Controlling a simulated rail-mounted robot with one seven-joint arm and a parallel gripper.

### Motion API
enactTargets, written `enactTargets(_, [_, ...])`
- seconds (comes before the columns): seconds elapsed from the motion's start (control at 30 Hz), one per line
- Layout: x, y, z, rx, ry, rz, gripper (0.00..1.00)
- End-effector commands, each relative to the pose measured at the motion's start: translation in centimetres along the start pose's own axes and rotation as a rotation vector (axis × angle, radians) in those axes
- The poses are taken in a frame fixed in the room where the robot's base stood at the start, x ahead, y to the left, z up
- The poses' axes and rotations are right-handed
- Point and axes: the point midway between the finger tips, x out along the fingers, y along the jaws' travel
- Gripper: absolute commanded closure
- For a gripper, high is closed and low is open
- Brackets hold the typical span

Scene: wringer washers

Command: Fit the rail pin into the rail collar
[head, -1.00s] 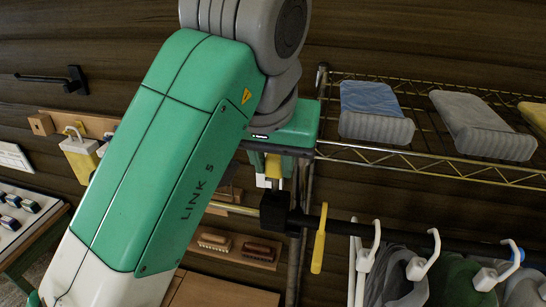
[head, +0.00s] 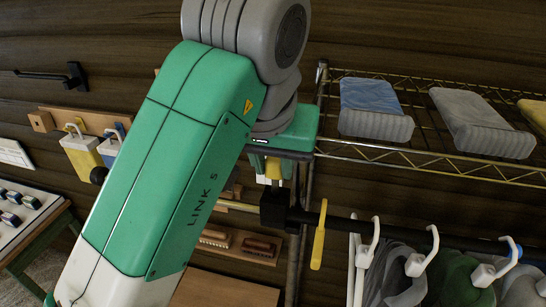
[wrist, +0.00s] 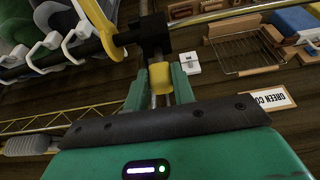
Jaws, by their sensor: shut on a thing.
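My gripper (head: 273,171) is shut on a yellow piece, which I take to be the rail pin (head: 272,167). In the wrist view the pin's short yellow body (wrist: 160,77) sits between my two green fingers. The black block on the rail, which looks like the rail collar (head: 274,209), is just below my fingertips in the head view. In the wrist view the collar (wrist: 152,35) lies beyond the pin, roughly in line with it. The pin's far end is hard to make out, and I cannot tell whether it touches or enters the collar.
A yellow hook or tag (head: 318,240) hangs on the black rail (head: 385,231), close right of the collar. Hangers with garments (head: 430,270) fill the rail further right. A wire shelf (head: 440,166) with folded cloths stands above. A metal post stands beside my gripper.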

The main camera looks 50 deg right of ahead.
Motion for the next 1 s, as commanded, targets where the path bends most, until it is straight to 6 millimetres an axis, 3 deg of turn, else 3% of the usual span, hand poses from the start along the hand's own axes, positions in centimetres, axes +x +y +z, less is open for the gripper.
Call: enactTargets(1.0, [1.4,0.0,0.6,0.000,0.000,0.001,0.97])
